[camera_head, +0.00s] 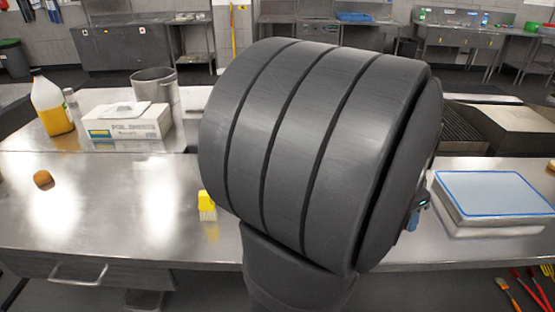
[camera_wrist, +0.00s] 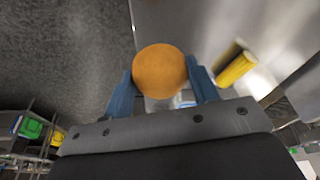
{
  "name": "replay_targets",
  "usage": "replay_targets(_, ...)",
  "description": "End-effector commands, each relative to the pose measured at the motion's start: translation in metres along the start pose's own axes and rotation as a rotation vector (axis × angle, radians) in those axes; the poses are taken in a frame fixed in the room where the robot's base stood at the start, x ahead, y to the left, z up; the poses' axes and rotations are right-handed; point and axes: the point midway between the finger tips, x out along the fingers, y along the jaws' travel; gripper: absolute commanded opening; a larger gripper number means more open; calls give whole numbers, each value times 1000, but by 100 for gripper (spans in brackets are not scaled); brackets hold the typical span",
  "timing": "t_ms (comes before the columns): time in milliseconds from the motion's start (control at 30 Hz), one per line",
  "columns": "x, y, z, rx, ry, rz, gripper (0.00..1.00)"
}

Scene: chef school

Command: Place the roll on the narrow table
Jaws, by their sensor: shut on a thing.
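A round orange-brown roll (camera_wrist: 160,70) is between the blue fingers of my gripper (camera_wrist: 158,72) in the wrist view, with a finger against each side. The gripper is shut on it. In the head view my arm hides the held roll and most of the gripper; only a small blue part shows at its right. A similar brown roll (camera_head: 43,178) lies at the left of the steel table (camera_head: 110,215) in front of me. I cannot tell which surface is the narrow table.
A yellow-and-cream block (camera_head: 207,205) stands left of my arm; a yellow thing (camera_wrist: 237,67) shows in the wrist view. A foil box (camera_head: 127,122), a metal pot (camera_head: 155,85) and a yellow bottle (camera_head: 51,105) stand behind. A blue-edged board (camera_head: 495,193) lies at right. The table's left half is mostly clear.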

Motion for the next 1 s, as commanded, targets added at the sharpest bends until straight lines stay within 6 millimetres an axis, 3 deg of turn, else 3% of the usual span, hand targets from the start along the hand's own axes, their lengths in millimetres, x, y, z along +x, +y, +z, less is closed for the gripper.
replay_targets(233,-17,-103,19,-309,0,-86,31)
replay_targets(467,-40,-207,67,-648,0,-179,31)
replay_targets(700,-67,-305,149,-1007,0,-278,31)
replay_targets(867,-87,-357,216,-1242,1,-344,31)
replay_targets(1000,-105,-393,282,-1444,1,-400,31)
